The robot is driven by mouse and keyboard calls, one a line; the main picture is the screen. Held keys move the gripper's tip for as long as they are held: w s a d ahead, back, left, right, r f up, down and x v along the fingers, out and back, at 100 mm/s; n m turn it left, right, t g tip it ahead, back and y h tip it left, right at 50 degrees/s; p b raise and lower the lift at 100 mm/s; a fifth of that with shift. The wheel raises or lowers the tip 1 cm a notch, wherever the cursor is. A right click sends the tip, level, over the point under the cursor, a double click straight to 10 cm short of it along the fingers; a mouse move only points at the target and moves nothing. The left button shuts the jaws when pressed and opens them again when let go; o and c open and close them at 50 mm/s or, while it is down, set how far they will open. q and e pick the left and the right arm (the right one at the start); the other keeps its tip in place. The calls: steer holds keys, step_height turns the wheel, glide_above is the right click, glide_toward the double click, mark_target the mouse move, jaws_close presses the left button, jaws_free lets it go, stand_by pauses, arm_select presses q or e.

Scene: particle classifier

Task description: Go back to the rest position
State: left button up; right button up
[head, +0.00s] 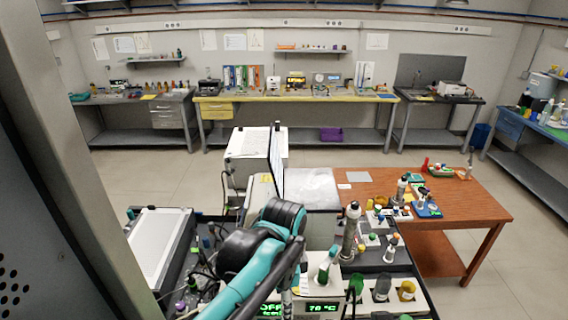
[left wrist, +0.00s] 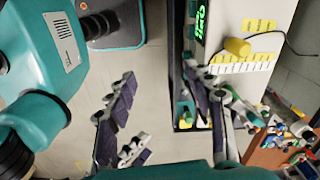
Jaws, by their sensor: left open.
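My left gripper (left wrist: 160,76) shows in the left wrist view with its two dark-padded fingers spread apart. It is open, with nothing between the fingers. Its right finger overlaps a dark-edged device with a green display in that picture; I cannot tell whether they touch. In the head view my left arm (head: 254,262), teal with black joints, reaches up from the bottom over the cluttered bench. Its gripper cannot be made out there. My right gripper is in neither view.
A bench with devices, including a temperature display (head: 322,307), bottles and a silver cylinder (head: 350,230), lies close in front. A brown table (head: 470,205) stands to the right. Open floor (head: 380,158) lies beyond.

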arm_select(q)
steer(key=s+a+f+n+t+b, duration=0.2)
steer(key=a+f+n+t+b, duration=0.1)
steer(key=a+f+n+b, duration=0.5)
steer(key=s+a+f+n+t+b, duration=0.3)
steer(key=a+f+n+b, duration=0.5)
steer(key=f+b, duration=0.3)
step_height(320, 180, down, 4)
steer(key=shift+a+f+t, duration=0.15)
steer(key=shift+a+t, duration=0.45)
steer(key=shift+a, duration=0.3)
